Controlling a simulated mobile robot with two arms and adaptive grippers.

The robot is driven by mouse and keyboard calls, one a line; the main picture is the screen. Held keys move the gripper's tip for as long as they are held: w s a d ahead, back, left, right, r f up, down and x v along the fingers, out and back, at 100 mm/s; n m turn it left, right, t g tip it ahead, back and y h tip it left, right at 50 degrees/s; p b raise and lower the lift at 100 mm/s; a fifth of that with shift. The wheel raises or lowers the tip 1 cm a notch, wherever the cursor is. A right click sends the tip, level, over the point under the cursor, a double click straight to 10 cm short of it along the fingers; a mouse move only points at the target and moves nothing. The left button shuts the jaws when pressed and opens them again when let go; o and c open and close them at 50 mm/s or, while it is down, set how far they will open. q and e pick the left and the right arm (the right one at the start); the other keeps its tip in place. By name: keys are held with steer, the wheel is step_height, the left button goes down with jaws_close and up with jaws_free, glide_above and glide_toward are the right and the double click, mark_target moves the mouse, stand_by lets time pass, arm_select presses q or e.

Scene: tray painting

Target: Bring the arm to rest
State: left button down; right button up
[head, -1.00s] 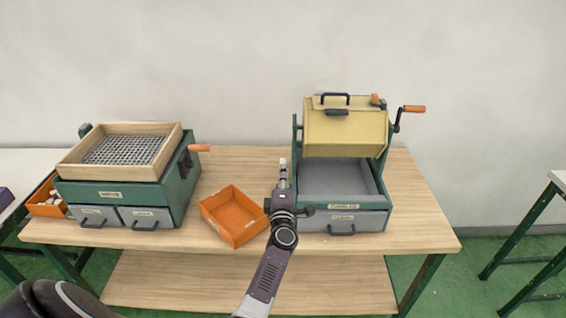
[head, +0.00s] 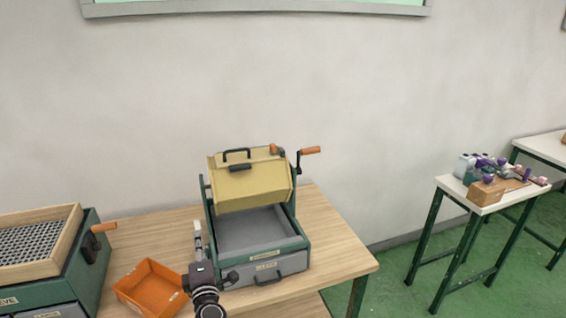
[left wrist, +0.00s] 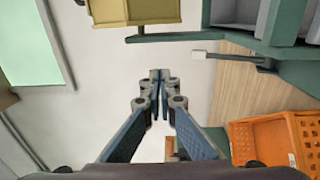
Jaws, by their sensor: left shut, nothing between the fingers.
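My left gripper (head: 198,232) stands upright in front of the wooden table, between the orange tray and the green machine. In the left wrist view its fingers (left wrist: 158,80) are shut together with nothing between them. The green machine (head: 300,238) has a raised yellow lid (head: 250,190), an orange-handled crank and a grey drawer below. The empty orange tray (head: 150,287) sits on the table left of my gripper; it also shows in the left wrist view (left wrist: 262,142). My right gripper is in neither view.
A green sieve box (head: 85,262) with a wooden-framed mesh top stands at the left. The wooden table (head: 335,255) is bare to the right of the machine. A small side table (head: 452,186) at the right holds bottles and a wooden block.

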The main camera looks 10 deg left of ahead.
arm_select(q)
steer(key=s+d+m+t+h, duration=0.1)
steer(key=d+m+t+h, duration=0.1)
steer(key=d+m+h, duration=0.75)
steer(key=s+d+f+m+g+h, duration=0.4)
steer(key=s+d+f+m, duration=0.1)
steer(key=s+d+m, duration=0.5)
steer(key=s+d+f+m+g, duration=0.1)
steer(key=s+f+m+g, duration=0.15)
steer(key=s, duration=0.35)
steer(key=s+d+f+m+g, duration=0.1)
steer(key=s+d+f+g, duration=0.15)
steer(key=s, duration=0.25)
steer(key=s+a+f+m+g+y, duration=0.1)
steer(key=s+a+m+g+y, duration=0.15)
steer(key=s, duration=0.55)
steer(key=s+a+f+m+g+y, duration=0.1)
steer(key=s+a+g, duration=0.15)
steer(key=s, duration=0.55)
step_height(320, 180, down, 28)
steer(key=s+g+b, duration=0.1)
steer(key=g+b, duration=0.1)
steer(key=b, duration=0.1)
steer(key=s+a+f+g+b, duration=0.1)
steer(key=s+a+f+b, duration=0.2)
steer(key=s+f, duration=1.5)
step_height(320, 180, down, 2)
steer(key=shift+f, duration=0.25)
